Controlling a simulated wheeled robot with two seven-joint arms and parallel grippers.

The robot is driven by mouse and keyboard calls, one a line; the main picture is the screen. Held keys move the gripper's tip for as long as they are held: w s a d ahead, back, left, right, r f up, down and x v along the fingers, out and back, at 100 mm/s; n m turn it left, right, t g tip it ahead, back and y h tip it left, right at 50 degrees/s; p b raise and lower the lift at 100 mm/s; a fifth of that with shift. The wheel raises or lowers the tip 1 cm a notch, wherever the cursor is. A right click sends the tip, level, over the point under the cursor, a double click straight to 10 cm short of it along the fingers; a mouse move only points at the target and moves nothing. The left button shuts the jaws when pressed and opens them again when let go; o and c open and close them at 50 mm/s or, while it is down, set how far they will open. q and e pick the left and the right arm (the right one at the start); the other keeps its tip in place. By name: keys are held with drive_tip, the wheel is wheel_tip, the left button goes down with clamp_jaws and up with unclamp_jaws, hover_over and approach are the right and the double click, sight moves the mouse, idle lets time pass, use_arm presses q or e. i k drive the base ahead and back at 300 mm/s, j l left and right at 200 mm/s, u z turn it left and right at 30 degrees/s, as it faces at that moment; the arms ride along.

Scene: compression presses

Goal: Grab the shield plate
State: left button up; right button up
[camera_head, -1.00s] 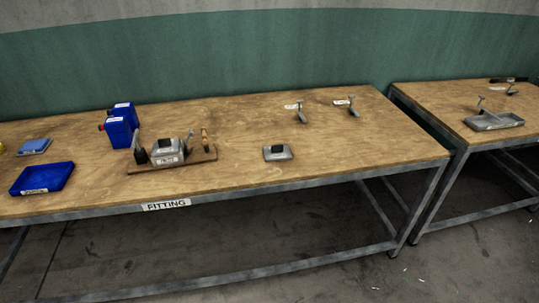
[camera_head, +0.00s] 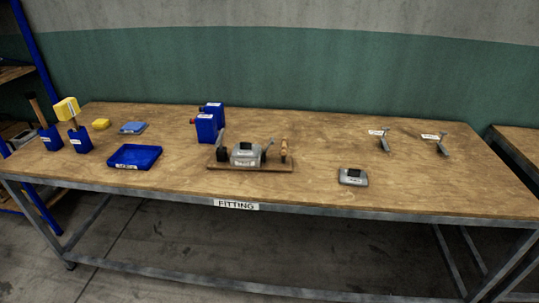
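No label naming a shield plate is readable at this size, so I cannot tell for sure which thing it is. A small grey metal plate with a dark raised block and a white label (camera_head: 352,177) lies flat near the front right of the wooden table (camera_head: 300,195). A grey metal piece with a dark block on top (camera_head: 245,153) sits on a wooden board (camera_head: 222,164) at the table's middle, beside a wooden-handled tool (camera_head: 284,149). Neither of my grippers is in view.
Blue bottles (camera_head: 206,128), an empty-looking blue tray (camera_head: 134,157), a light blue item (camera_head: 133,127) and blue holders with tools (camera_head: 80,139) stand to the left. Two metal brackets (camera_head: 384,142) (camera_head: 442,146) stand at the back right. The table's front right is mostly clear.

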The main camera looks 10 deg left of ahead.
sight(244, 149)
drive_tip(key=i+j+z, duration=0.15)
drive_tip(key=j+z, duration=0.2)
drive_tip(key=j, duration=0.4)
drive_tip(key=j+z, duration=0.35)
drive_tip(key=j, duration=0.4)
drive_tip(key=i, duration=0.05)
